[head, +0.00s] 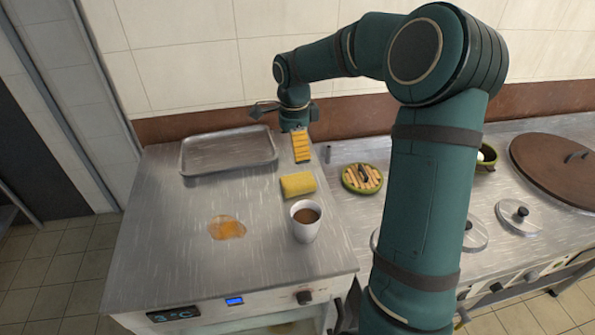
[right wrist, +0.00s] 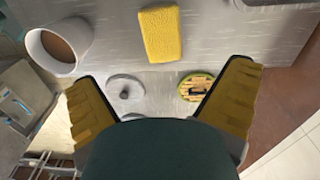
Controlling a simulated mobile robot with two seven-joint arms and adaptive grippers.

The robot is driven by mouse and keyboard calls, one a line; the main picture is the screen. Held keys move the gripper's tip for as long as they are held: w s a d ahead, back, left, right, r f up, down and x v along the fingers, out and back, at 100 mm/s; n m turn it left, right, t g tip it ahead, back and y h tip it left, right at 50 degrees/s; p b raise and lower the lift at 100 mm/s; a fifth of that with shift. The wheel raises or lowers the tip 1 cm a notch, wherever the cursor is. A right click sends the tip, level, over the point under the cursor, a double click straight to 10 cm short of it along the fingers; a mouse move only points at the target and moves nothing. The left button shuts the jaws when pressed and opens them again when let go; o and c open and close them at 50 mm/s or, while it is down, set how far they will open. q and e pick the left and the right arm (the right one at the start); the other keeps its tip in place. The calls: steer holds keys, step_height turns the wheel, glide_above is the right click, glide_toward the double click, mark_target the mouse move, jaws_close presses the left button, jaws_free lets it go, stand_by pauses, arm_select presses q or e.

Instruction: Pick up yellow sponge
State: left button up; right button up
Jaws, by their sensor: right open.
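The yellow sponge (head: 298,184) lies flat on the steel counter, just behind the white cup of brown drink. It also shows whole at the top middle of the right wrist view (right wrist: 160,34). My right gripper (head: 301,147) is above the counter, behind the sponge in the head view, with a yellow-padded finger showing. In the right wrist view its two yellow fingers are spread wide with nothing between them (right wrist: 160,85). The sponge is beyond the fingertips, apart from them. My left gripper is in neither view.
The white cup (head: 306,221) stands close to the sponge. An orange spill (head: 227,228) is on the counter to the left. An empty metal tray (head: 228,170) lies at the back left. A green plate (head: 362,189) of food sits to the right, with lids (head: 519,214) beyond my arm.

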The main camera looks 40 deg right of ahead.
mark_target(298, 180)
step_height(298, 180, down, 9)
steer(key=shift+d+r+b, duration=0.1)
steer(key=shift+r+b, duration=0.1)
steer(key=shift+b, duration=0.75)
steer(key=f, duration=0.1)
steer(key=f+b, duration=0.1)
steer(key=f, duration=0.3)
steer(key=shift+s+d+f, duration=0.1)
steer(key=shift+s+d, duration=0.05)
steer(key=shift+d, duration=0.25)
steer(key=c, duration=1.2)
